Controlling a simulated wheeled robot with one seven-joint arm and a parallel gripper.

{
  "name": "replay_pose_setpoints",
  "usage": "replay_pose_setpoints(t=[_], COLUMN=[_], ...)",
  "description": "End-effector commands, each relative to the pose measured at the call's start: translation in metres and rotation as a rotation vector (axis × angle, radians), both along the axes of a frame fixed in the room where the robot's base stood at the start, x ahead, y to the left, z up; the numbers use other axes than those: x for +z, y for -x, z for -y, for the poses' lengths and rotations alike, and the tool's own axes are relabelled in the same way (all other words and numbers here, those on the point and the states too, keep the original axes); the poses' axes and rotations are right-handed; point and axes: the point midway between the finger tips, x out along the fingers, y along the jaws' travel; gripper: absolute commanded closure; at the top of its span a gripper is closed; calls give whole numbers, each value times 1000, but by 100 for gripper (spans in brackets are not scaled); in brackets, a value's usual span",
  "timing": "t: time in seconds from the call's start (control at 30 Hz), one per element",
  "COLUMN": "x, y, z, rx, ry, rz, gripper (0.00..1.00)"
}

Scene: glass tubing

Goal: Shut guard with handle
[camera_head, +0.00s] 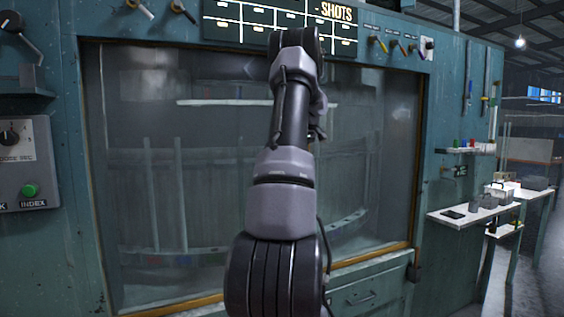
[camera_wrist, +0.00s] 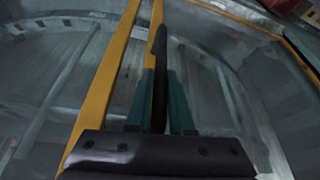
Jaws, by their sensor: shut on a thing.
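The guard (camera_head: 215,130) is a large clear pane with a thin brown-yellow edge, set in the front of the teal machine. In the wrist view, glass (camera_wrist: 215,75) and two yellow frame strips (camera_wrist: 103,90) lie close ahead of my gripper. My gripper (camera_wrist: 157,88) has teal fingers, shut on a dark upright handle (camera_wrist: 160,65) beside the strips. In the head view my arm hides the gripper, the handle and the middle of the guard.
A control box with a green button (camera_head: 30,190) is at the left. A scoreboard (camera_head: 282,22) and several small levers (camera_head: 392,45) are above. A drawer (camera_head: 365,297) sits below the guard. A white side shelf (camera_head: 470,214) with small items stands at the right.

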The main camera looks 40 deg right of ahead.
Motion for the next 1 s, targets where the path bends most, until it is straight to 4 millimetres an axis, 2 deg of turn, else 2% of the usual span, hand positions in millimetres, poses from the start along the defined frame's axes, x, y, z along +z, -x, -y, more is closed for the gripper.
replay_pose_setpoints(t=[0.03,0.2,0.63,0.67,0.7,0.73,1.0], x=[0,0,1,1,1,1,1], y=[3,6,8,8,8,8,7], z=[8,21,26,26,26,26,24], rx=[-2,0,-2,-3,-3,-3,-1], ry=[2,2,6,7,7,7,2], rz=[0,0,0,0,1,1,1], gripper=[100,100,100,72,57,50,50])
